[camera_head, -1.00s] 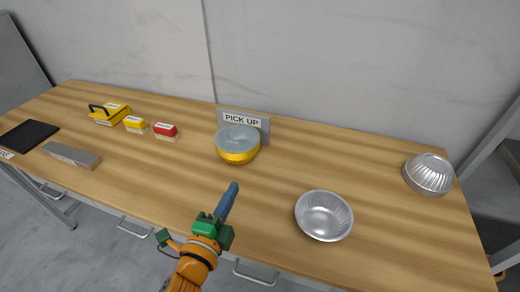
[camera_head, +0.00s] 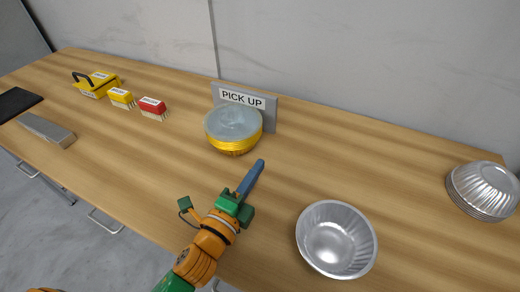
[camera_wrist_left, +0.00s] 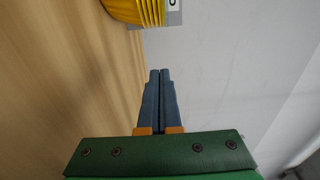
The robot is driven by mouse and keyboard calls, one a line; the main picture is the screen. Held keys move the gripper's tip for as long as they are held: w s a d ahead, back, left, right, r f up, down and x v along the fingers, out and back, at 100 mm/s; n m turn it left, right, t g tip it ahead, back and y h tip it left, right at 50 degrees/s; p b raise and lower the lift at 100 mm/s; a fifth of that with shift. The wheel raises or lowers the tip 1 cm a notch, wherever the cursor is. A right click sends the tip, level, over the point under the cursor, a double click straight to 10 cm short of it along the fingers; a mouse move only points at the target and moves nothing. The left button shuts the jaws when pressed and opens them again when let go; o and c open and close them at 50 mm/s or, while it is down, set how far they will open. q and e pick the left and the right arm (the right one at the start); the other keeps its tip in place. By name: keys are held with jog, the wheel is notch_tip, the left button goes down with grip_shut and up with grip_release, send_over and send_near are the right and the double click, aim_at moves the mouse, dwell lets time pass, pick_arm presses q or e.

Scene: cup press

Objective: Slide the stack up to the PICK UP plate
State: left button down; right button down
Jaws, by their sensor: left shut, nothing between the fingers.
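The stack (camera_head: 233,144) is yellow with ribbed layers and a clear, greyish top. It stands on the table right in front of the grey PICK UP plate (camera_head: 268,112); whether they touch is hard to tell. My left gripper (camera_head: 260,163) has its blue fingers shut with nothing between them. It is just in front of and to the right of the stack, apart from it. In the left wrist view the shut fingers (camera_wrist_left: 160,72) point toward the stack's yellow side (camera_wrist_left: 140,10) at the top edge, and a corner of the plate (camera_wrist_left: 174,12) shows beside it. My right gripper is not seen.
A silver bowl (camera_head: 336,240) stands at the front right, and a pile of silver bowls (camera_head: 483,190) at the far right. Yellow (camera_head: 121,97) and red (camera_head: 153,107) brushes, a yellow caddy (camera_head: 97,84) and a grey block (camera_head: 46,129) are at left. The table between is clear.

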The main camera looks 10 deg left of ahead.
aim_at(253, 138)
pick_arm(q)
jog(key=p+x, duration=0.1)
jog(key=x, duration=0.9)
jog(key=shift+w+f, duration=0.1)
jog(key=shift+w, duration=0.1)
jog(key=a, duration=0.1)
jog(key=a+p, duration=0.1)
jog(key=a, duration=0.1)
jog(key=shift+s+a+p, duration=0.3)
jog(key=shift+s+a, duration=0.1)
jog(key=shift+a, duration=0.2)
jog(key=shift+f, duration=0.1)
jog(key=shift+d, duration=0.1)
jog(key=shift+a+p, duration=0.4)
jog(key=shift+a, duration=0.55)
